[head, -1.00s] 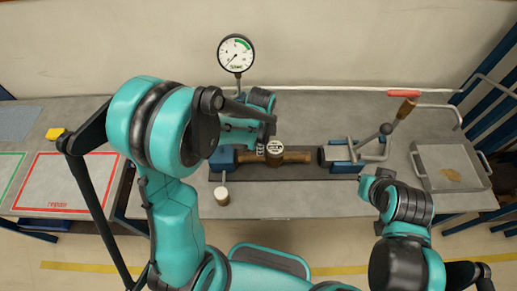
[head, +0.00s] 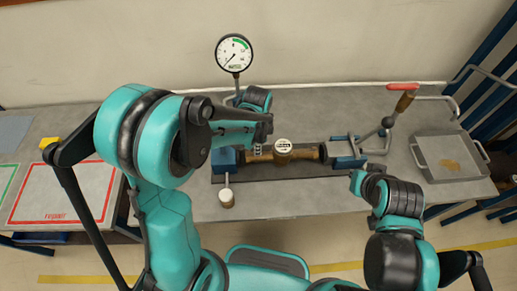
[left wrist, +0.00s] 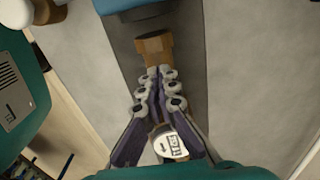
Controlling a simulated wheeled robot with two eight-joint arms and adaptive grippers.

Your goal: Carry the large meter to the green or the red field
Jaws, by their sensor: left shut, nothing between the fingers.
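The large meter (head: 284,146) is a brass pipe body with a round white dial. It lies on the dark bench rail between two blue clamp blocks. The left wrist view shows its dial (left wrist: 170,145) and a brass pipe end (left wrist: 153,45). My left gripper (head: 257,149) is at the left part of the meter in the head view; its fingers (left wrist: 164,75) are shut with nothing between them. Contact with the meter is unclear. The red-outlined field (head: 64,192) is at the left; the green-outlined field (head: 8,188) is at the edge. My right gripper's fingers are not discernible.
A pressure gauge (head: 234,54) stands behind the rail. A small white-topped post (head: 227,199) is in front of it. A red-handled clamp lever (head: 403,98) and a grey tray (head: 450,160) are at the right. A yellow block (head: 49,143) is behind the red field, which is bare.

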